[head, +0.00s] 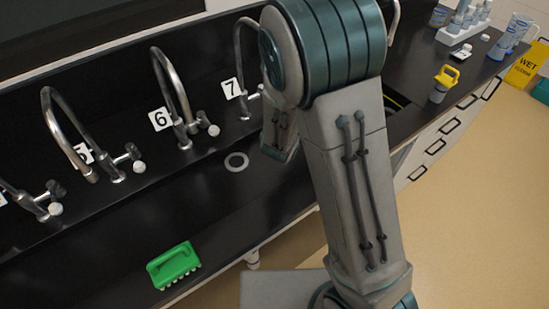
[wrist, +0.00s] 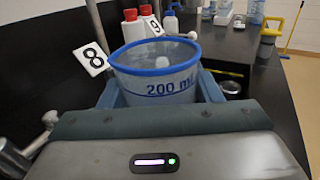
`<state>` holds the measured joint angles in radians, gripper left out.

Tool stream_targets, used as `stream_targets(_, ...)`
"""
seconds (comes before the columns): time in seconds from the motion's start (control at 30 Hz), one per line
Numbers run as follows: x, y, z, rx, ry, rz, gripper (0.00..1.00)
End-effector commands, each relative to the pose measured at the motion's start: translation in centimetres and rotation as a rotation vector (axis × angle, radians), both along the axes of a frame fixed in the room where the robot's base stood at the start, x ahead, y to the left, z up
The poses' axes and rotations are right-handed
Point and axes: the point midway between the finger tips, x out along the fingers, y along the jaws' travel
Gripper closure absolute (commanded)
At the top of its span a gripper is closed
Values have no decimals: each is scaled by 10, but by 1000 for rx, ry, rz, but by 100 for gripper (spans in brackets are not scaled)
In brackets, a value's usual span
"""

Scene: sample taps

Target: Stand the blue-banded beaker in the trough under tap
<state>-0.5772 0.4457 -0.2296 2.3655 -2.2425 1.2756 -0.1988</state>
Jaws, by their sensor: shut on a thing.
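The blue-banded beaker (wrist: 153,84), a clear vessel with a blue rim and a "200 ml" mark, is held in my gripper (wrist: 160,92) in the wrist view. The blue-grey fingers are shut on its two sides, and it looks about upright. In the head view, curved taps tagged 5 (head: 84,153), 6 (head: 161,119) and 7 (head: 231,88) rise along the black trough (head: 105,225). My arm hides my gripper and the beaker there.
A green brush (head: 174,266) lies at the trough's near side. A pale ring (head: 236,161) lies below tap 6 and 7. A yellow-topped item (head: 443,83), a white rack (head: 462,36) and a yellow wet-floor sign (head: 526,66) are at the right. Red-capped bottles (wrist: 132,27) stand beyond the beaker.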

Motion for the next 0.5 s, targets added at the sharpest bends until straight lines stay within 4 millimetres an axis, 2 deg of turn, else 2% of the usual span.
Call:
stream_targets(0.03,-1,11,-4,4,-7,-28,67)
stream_targets(0.23,-20,42,-2,3,-4,-182,67)
stream_targets(0.5,-61,86,-16,-1,1,-361,67)
